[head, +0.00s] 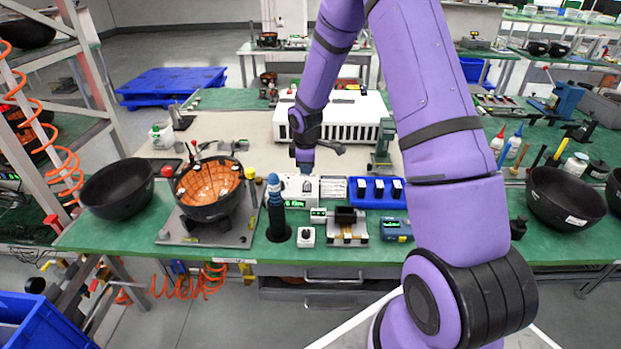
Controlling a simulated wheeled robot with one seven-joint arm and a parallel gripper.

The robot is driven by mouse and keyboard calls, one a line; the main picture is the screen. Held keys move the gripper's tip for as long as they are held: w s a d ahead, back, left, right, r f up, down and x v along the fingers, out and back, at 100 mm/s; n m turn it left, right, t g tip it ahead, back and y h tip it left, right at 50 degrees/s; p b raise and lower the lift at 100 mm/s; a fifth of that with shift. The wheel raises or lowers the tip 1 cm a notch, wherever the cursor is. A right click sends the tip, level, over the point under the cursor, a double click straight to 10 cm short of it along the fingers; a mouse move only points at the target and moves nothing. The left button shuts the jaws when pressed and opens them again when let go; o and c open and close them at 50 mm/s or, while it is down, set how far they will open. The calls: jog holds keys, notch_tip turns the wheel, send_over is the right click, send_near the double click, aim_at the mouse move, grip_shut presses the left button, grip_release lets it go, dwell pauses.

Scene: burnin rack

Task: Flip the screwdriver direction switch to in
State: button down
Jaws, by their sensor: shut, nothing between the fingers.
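A white box (298,184) with a lit green display on its front stands on the green bench. My gripper (306,174) points down at the top of this box and looks shut and empty. Whether the fingertips touch the box cannot be told at this size. A dark screwdriver with a blue-grey top (275,205) stands upright in a black round holder to the left of the box. A small white box with a dark knob or switch (306,236) sits in front, near the bench edge. I cannot make out the direction switch or its setting.
A blue tray (351,202) with several black-and-white parts lies to the right. A fixture (347,236) and a blue meter (396,230) stand in front. A black bowl with orange inside (209,216) sits left. A long white slotted unit (350,125) stands behind.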

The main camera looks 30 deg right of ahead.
notch_tip(320, 180, up, 8)
send_over(307, 184)
jog(key=s+a, duration=0.2)
jog(key=s, duration=0.1)
jog(key=shift+f, duration=0.2)
jog(key=shift+w, duration=0.15)
jog(key=shift+w+d, duration=0.35)
jog(key=shift+w, duration=0.15)
jog(key=f, duration=0.4)
jog(key=w+f, duration=0.1)
jog(key=f, duration=0.4)
jog(key=d+f, duration=0.1)
jog(key=f, duration=0.3)
jog(key=shift+w+f, duration=0.25)
jog(key=shift+f, duration=0.15)
